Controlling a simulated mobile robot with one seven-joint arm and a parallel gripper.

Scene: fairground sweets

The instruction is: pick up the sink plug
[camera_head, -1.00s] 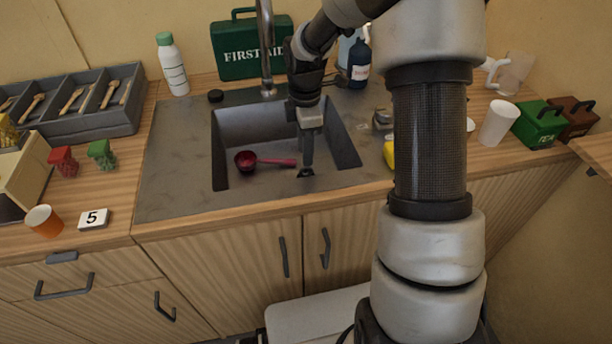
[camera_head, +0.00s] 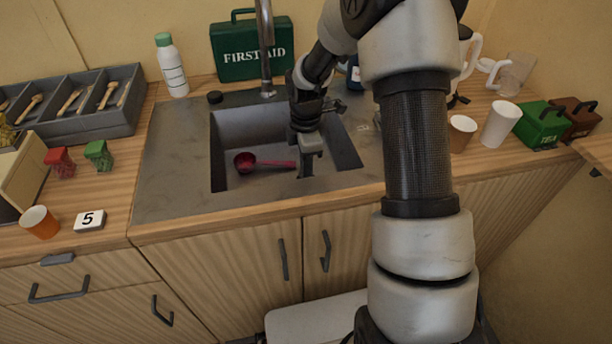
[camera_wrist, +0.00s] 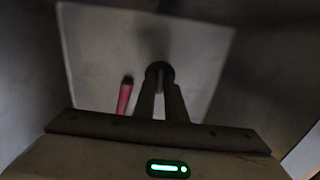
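My gripper (camera_head: 306,176) points down into the sink basin (camera_head: 232,130), near its front right part. In the wrist view its two fingers (camera_wrist: 160,82) reach a dark round thing (camera_wrist: 160,68) on the basin floor, with a narrow gap between them. I cannot tell whether this is the sink plug or the drain, or whether the fingers grip it. In the head view my gripper hides that spot. A small black disc (camera_head: 215,97) lies on the sink's back left corner.
A red ladle (camera_head: 245,162) lies in the basin, its handle close to my gripper's left. The tap (camera_head: 266,60) stands behind the basin with a green first aid case (camera_head: 240,48). Basin walls surround my gripper. Cups (camera_head: 500,124) stand right of the sink.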

